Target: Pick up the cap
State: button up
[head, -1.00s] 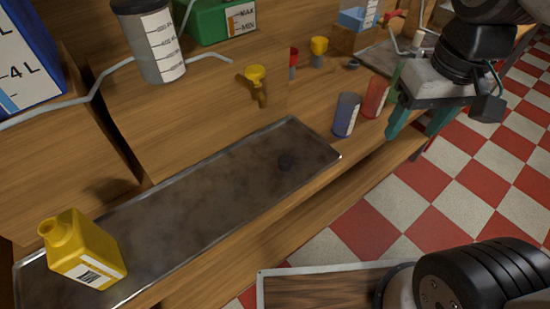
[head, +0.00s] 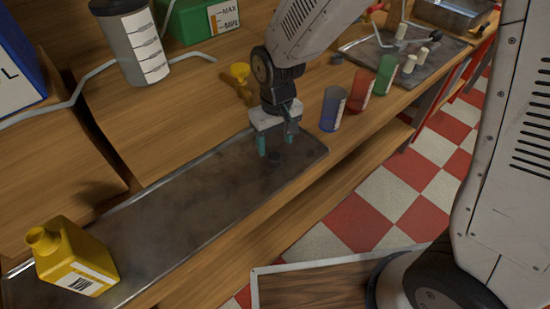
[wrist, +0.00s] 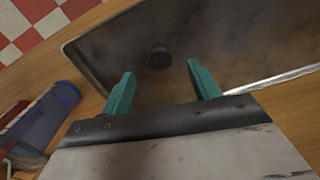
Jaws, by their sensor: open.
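The cap (head: 274,158) is a small dark round piece lying on the metal tray (head: 180,215), near its right end. In the wrist view the cap (wrist: 158,56) shows ahead of and between my two teal fingertips, apart from them. My gripper (head: 276,150) is open and empty, pointing down over the right end of the tray, just above and behind the cap. In the wrist view my gripper (wrist: 160,88) has its fingers spread wider than the cap. The exact height above the tray is hard to tell.
A yellow bottle (head: 70,260) without a cap stands at the tray's left end. Blue (head: 332,108), red (head: 359,92) and green (head: 386,75) cylinders stand right of my gripper. A yellow funnel (head: 240,72) and a grey canister (head: 132,45) are behind. The tray's middle is clear.

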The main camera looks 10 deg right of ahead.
aim_at(275, 156)
notch_tip(275, 156, down, 6)
jog(key=shift+w+r, duration=0.1)
jog(key=shift+r, duration=0.1)
jog(key=c, duration=1.1)
